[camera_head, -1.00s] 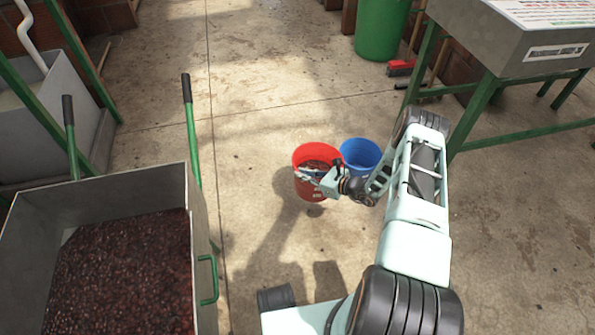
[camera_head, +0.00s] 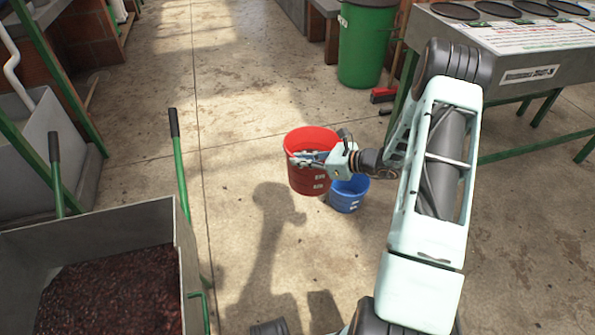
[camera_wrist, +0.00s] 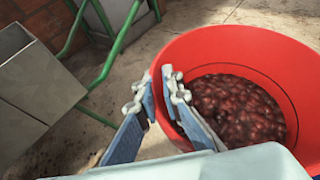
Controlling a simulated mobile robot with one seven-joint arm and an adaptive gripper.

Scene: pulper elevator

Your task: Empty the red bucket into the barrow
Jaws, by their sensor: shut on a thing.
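The red bucket (camera_head: 309,179) is in the middle of the head view, about upright and seemingly off the floor. In the wrist view the red bucket (camera_wrist: 297,60) holds dark red coffee cherries (camera_wrist: 238,108). My gripper (camera_head: 310,158) is shut on its near-left wall; in the wrist view the gripper (camera_wrist: 160,90) has one finger inside the rim and one outside. The barrow (camera_head: 90,232) is a grey metal bin with green handles at the lower left of the head view. Dark red cherries (camera_head: 115,295) lie in it. Its front part is cut off by the frame.
A green barrel (camera_head: 366,45) stands at the back, and a grey table (camera_head: 500,55) on green legs at the right. Bare floor lies between bucket and barrow.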

